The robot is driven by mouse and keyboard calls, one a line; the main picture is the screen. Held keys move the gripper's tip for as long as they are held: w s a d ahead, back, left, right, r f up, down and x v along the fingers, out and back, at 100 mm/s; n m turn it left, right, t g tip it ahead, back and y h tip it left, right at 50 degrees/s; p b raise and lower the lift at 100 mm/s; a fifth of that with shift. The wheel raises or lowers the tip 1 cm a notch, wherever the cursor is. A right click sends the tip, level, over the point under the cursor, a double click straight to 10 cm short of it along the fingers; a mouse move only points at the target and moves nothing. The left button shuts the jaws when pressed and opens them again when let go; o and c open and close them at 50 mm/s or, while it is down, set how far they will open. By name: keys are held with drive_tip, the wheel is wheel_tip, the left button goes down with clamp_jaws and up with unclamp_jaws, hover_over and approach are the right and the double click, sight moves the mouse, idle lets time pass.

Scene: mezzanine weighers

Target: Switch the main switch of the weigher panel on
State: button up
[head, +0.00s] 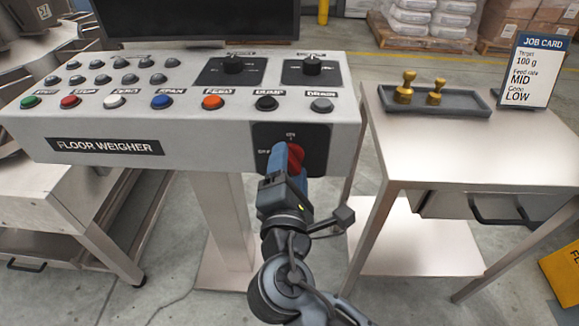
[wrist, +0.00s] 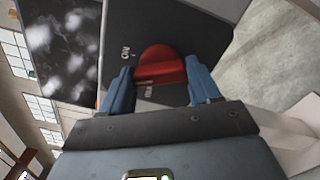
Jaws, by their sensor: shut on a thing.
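The weigher panel (head: 200,128), a light grey console marked FLOOR WEIGHER, fills the left half of the head view. Its main switch (head: 296,157) is a red rotary handle on a black plate (head: 318,134) on the front face, at the lower right. ON is marked above the switch; a second, mostly hidden label is to its left. My gripper (head: 285,163) is at the front face with its blue fingers on the handle. In the wrist view the red handle (wrist: 160,66) sits between both fingers. The fingers partly hide it, so its exact angle is unclear.
At right, a steel table (head: 455,145) holds a tray (head: 450,104) with brass weights and a job card (head: 530,70).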

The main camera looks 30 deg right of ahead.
drive_tip(key=shift+f+m, duration=0.1)
drive_tip(key=shift+m, duration=0.3)
drive_tip(key=shift+f+m+b, duration=0.1)
drive_tip(key=shift+m+b, duration=0.8)
drive_tip(key=shift+b, duration=0.1)
drive_tip(key=shift+m+b, duration=1.15)
drive_tip(key=shift+m, duration=0.45)
drive_tip(key=o, duration=1.1)
drive_tip(key=shift+c, duration=0.2)
drive_tip(key=v, duration=0.7)
drive_tip(key=shift+s+a+b, duration=0.25)
drive_tip(key=shift+s+b, duration=0.05)
